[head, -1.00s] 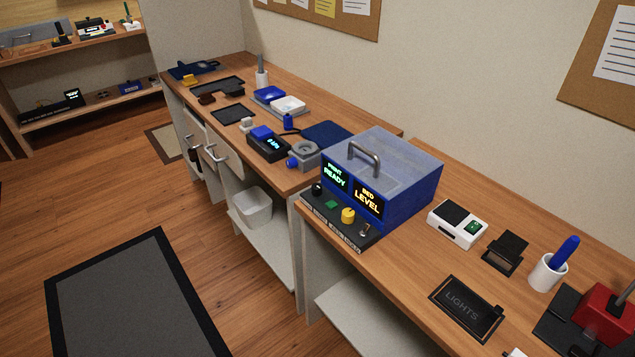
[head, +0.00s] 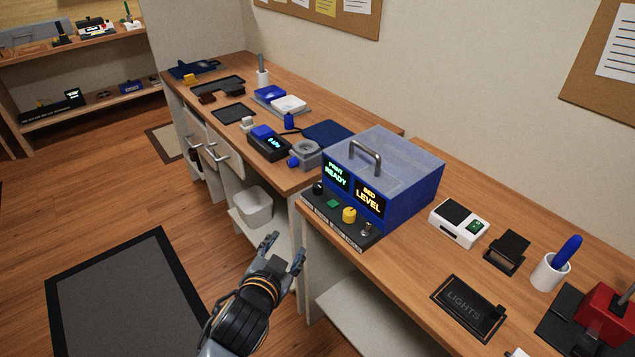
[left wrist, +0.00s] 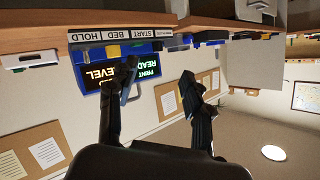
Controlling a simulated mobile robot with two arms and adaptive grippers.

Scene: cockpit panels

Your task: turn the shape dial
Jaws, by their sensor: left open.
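The blue machine (head: 415,200) has a dark sloped control strip (head: 335,222) along its front. The strip carries a black knob (head: 318,188) at the left end, a green button (head: 333,204), a yellow knob (head: 349,215) and a small toggle (head: 367,229). In the left wrist view the strip's labels (left wrist: 120,35) appear upside down; HOLD, BED and START are readable, the label by the black knob is not clear. My left gripper (head: 286,247) is open and empty, in front of the desk and lower left of the strip, touching nothing. My right gripper is not in view.
Two lit screens (head: 352,185) sit above the strip. A white device (head: 459,224), a LIGHTS plate (head: 468,308) and a pen cup (head: 549,272) stand to the right on the desk. A white bin (head: 252,207) is on a lower shelf. The floor in front is open.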

